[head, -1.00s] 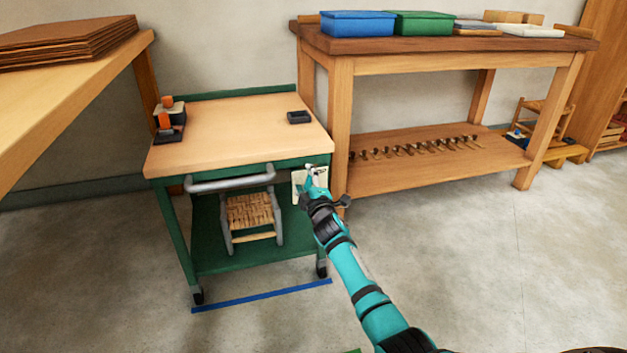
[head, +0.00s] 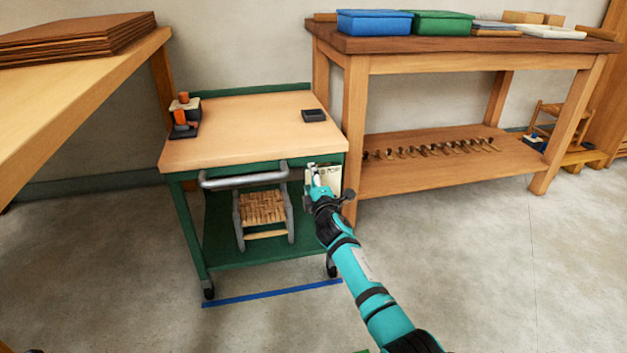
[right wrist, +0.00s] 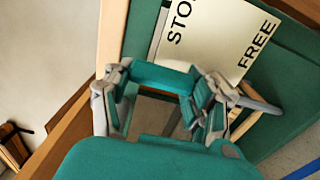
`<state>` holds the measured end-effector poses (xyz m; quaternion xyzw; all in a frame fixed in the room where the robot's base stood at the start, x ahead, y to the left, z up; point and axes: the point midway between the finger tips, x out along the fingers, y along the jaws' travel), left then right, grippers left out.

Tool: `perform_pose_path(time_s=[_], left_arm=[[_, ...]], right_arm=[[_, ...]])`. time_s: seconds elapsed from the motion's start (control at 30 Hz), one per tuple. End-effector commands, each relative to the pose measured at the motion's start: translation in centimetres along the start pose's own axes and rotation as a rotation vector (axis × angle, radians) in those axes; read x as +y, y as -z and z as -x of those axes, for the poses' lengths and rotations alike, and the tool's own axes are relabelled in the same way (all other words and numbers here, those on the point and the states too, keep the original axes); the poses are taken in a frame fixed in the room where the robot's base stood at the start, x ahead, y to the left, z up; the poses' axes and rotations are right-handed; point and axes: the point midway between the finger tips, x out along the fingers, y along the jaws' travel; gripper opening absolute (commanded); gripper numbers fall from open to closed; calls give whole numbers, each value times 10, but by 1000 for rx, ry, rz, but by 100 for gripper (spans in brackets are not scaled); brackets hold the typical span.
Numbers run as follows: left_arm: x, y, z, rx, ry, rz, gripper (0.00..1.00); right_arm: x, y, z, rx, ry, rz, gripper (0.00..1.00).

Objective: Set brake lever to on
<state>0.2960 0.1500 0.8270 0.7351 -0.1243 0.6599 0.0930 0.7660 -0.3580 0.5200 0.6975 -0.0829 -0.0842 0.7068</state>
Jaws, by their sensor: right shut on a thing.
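The green cart (head: 265,253) with a wooden top stands on the floor ahead. A pale plate (head: 333,180) is on its right front side. In the right wrist view the plate (right wrist: 220,35) reads "STO", cut off at the edge, on the left and "FREE" on the right. My right gripper (head: 314,178) is at the plate's left part in the head view, shut on the brake lever, which its fingers mostly hide. In the right wrist view the gripper (right wrist: 165,105) is just below the plate lettering. My left gripper is not in view.
A grey push handle (head: 243,178) is on the cart's front, left of my gripper. A small woven stool (head: 262,207) is on the lower shelf. A workbench (head: 440,185) stands close on the right, another table (head: 75,95) on the left. Floor in front is clear.

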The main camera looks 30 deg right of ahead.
Motion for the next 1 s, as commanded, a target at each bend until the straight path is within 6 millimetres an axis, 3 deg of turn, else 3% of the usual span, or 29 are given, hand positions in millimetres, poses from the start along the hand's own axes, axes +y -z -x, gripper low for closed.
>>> perform_pose_path(time_s=[0.07, 0.1, 0.17, 0.57, 0.67, 1.0], left_arm=[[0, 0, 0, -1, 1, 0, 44], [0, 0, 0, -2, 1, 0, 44], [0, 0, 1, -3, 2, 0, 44], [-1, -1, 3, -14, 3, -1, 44], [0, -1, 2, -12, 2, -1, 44], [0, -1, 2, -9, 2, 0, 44]], right_arm=[[3, 0, -1, 2, -5, 7, 0], [3, 0, -1, 2, -5, 7, 57], [3, 0, -1, 2, -5, 6, 65], [1, 0, 6, 1, -3, 4, 67], [0, -1, 18, 0, -4, 6, 67], [0, 1, 88, 4, -2, 4, 67]])
